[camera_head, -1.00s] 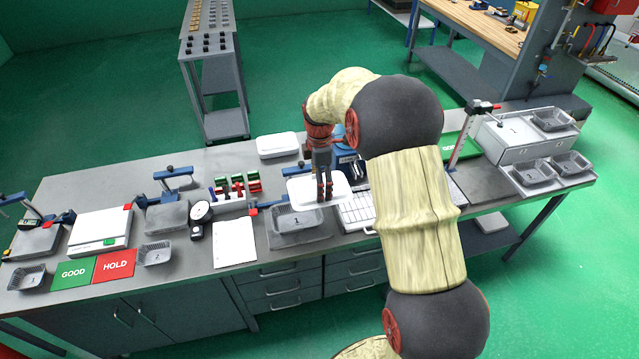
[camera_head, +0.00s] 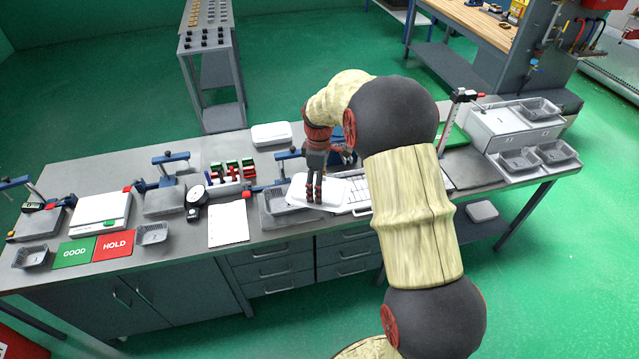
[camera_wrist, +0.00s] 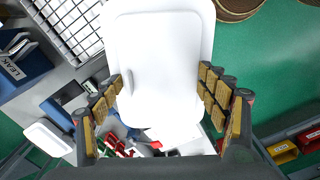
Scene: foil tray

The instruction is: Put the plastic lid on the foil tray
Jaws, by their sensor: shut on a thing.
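The white plastic lid (camera_head: 322,188) is between the fingers of my gripper (camera_head: 314,192). In the wrist view the lid (camera_wrist: 155,50) is a pale rounded rectangle reaching away from the fingers, which flank its near part (camera_wrist: 160,95). The grey foil tray (camera_head: 277,204) sits on the bench to the left of the lid in the head view. The lid hides the tray's right part, and the lid's height above it is hard to tell. The tray does not show clearly in the wrist view.
A white wire rack (camera_head: 357,190) lies right of the lid. A white box-like piece (camera_head: 271,134) is at the bench's back edge. A paper sheet (camera_head: 228,223), a dial gauge (camera_head: 195,198) and red and green blocks (camera_head: 233,176) stand to the left.

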